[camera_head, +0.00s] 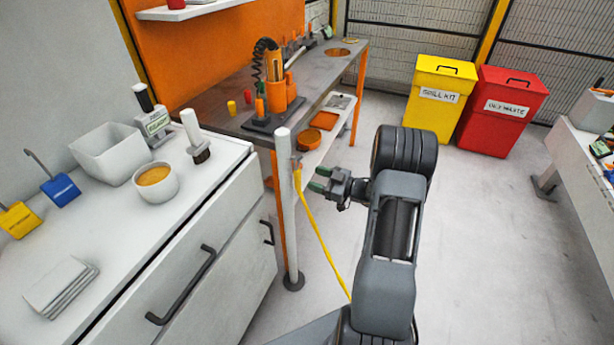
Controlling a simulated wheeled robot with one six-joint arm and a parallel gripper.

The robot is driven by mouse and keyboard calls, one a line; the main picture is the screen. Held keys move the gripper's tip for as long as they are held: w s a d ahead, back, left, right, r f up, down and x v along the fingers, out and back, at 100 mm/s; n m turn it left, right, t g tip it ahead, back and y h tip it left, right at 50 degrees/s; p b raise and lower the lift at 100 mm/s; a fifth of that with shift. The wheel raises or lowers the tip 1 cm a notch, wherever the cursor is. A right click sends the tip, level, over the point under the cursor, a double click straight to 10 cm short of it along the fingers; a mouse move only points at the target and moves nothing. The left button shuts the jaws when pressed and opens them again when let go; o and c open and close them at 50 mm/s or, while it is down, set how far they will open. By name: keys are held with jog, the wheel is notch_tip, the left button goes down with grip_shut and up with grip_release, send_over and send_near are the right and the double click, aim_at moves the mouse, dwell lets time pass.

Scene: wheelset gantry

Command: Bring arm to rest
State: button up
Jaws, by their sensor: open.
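My gripper (321,179) is at the centre of the head view, at the end of my dark grey arm. Its two green-tipped fingers point left and stand apart, with nothing between them. It is just right of a white post (289,210), and I cannot tell whether the fingers clear the yellow cord (316,225) that hangs from the post. My arm rises from the bottom of the view and bends at a black joint.
A white cabinet (225,262) with a white bin (108,152), a bowl (156,184) and padlocks is at left. A grey workbench (215,103) stands behind the post. Yellow (437,97) and red (500,112) bins stand at back right. Floor right of my arm is clear.

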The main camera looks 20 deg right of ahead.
jog(key=v, duration=0.9)
jog(key=shift+d+f, duration=0.1)
jog(key=d+f+m+g+h, duration=0.3)
jog(key=d+f+m+h, duration=0.4)
jog(key=d+h, duration=0.45)
jog(key=s+a+r+m+g+h+p, duration=0.5)
jog(key=s+a+r+g, duration=0.15)
jog(key=r, duration=0.35)
jog(key=s+a+r+y+p, duration=0.2)
jog(key=s+a+r+p, duration=0.1)
jog(key=a+r, duration=0.7)
jog(key=s+a+r+n+y+p, duration=0.1)
jog(key=s+a+r+p, duration=0.3)
jog(key=a+r, duration=0.6)
jog(key=s+a+y, duration=0.1)
jog(key=a, duration=0.4)
jog(key=shift+s+r, duration=0.2)
